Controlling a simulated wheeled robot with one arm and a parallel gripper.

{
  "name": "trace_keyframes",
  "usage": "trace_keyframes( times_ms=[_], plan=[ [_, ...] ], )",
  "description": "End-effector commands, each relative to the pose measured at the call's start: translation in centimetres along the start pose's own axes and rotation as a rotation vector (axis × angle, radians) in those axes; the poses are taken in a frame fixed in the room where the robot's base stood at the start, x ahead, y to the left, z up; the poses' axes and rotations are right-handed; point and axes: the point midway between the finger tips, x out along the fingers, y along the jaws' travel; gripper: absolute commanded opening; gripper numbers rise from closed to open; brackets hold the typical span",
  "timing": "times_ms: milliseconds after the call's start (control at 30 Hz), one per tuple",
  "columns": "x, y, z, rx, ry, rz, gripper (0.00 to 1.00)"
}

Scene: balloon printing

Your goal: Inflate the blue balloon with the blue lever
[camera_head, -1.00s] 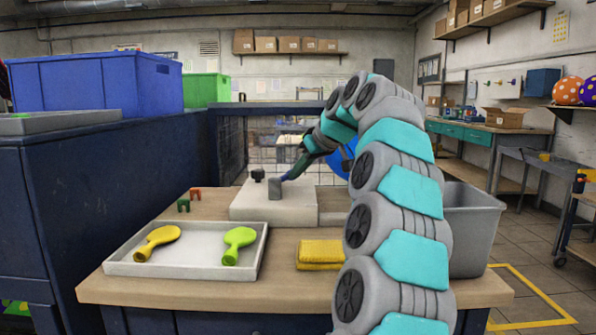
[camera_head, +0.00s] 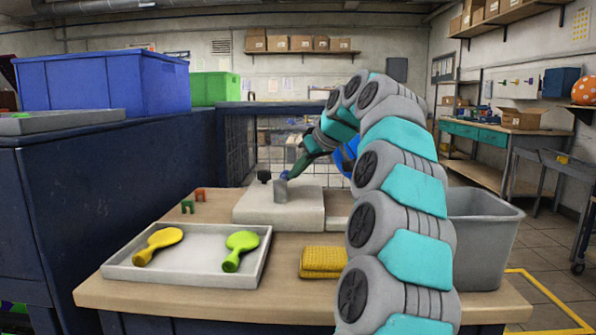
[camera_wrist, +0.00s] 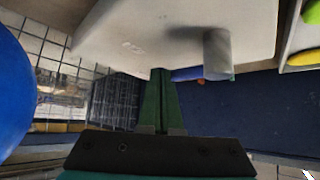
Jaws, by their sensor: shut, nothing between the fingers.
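The white inflating machine (camera_head: 255,208) stands on the wooden table, with a grey cylinder (camera_head: 281,191) and a black knob (camera_head: 264,177) on its top. A small blue part (camera_head: 284,175), likely the blue lever, shows beside the cylinder at my fingertips; it also shows in the wrist view (camera_wrist: 187,74), partly hidden behind the cylinder. The blue balloon (camera_head: 343,160) is behind my arm, mostly hidden; it fills the left edge of the wrist view (camera_wrist: 12,90). My gripper (camera_head: 293,170) is shut and empty, with its green fingers close to the blue part; I cannot tell whether they touch.
A white tray (camera_head: 195,284) with a yellow balloon (camera_head: 162,242) and a green balloon (camera_head: 240,248) lies at the front left. A yellow cloth (camera_head: 323,262) lies near my arm. A grey bin (camera_head: 485,235) stands at the right. Small green and red clips are behind the tray.

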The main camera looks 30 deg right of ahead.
Motion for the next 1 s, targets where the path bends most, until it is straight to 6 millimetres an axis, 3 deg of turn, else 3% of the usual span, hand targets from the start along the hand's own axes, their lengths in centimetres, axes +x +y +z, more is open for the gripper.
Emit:
trace_keyframes(
  times_ms=[733,1000],
  plan=[
    [-0.2,0.0,-0.1,0.0,0.002,0.001,0.0],
    [-3.2,0.0,-0.1,0.0,0.004,0.003,0.0]
  ],
)
